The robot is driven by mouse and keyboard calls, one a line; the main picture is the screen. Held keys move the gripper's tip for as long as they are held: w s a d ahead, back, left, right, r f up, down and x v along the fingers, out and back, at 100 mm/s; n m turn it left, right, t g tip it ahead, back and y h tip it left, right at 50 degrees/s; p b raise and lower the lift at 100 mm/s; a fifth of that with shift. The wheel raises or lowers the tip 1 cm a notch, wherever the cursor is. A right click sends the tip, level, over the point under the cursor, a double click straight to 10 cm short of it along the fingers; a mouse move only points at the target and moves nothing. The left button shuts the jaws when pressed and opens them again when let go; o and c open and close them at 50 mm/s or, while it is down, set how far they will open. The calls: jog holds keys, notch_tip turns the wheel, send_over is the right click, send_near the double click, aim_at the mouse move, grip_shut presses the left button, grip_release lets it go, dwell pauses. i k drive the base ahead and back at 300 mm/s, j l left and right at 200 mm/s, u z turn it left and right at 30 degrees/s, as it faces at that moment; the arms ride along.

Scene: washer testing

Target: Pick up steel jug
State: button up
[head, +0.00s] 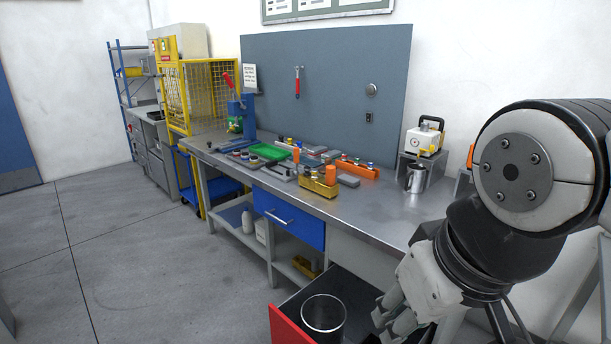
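A shiny steel jug (415,180) stands upright on the grey metal workbench (390,203), toward its right end. It is in front of a small stand with a white instrument on it. My gripper (393,315) hangs low at the bottom right, in front of the bench and well apart from the jug.
An open red-fronted drawer (290,327) holds a round, clear-looking container (324,314) close to my gripper. The white instrument (424,138) stands behind the jug. Orange blocks (357,168), a yellow holder (318,187) and a green tray (268,152) lie left. Bare bench surrounds the jug's front.

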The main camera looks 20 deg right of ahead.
aim_at(415, 173)
jog(key=i+j+z, duration=0.1)
jog(key=z, duration=0.7)
jog(key=i+j+z, duration=0.15)
jog(key=j+z, duration=0.2)
jog(key=j, duration=0.2)
jog(key=i+j+z, duration=0.1)
jog(key=j+z, duration=0.3)
jog(key=j, duration=0.15)
jog(key=j+z, duration=0.35)
jog(key=j, duration=1.15)
jog(key=j+z, duration=0.1)
jog(key=j, duration=0.9)
jog(key=k, duration=0.05)
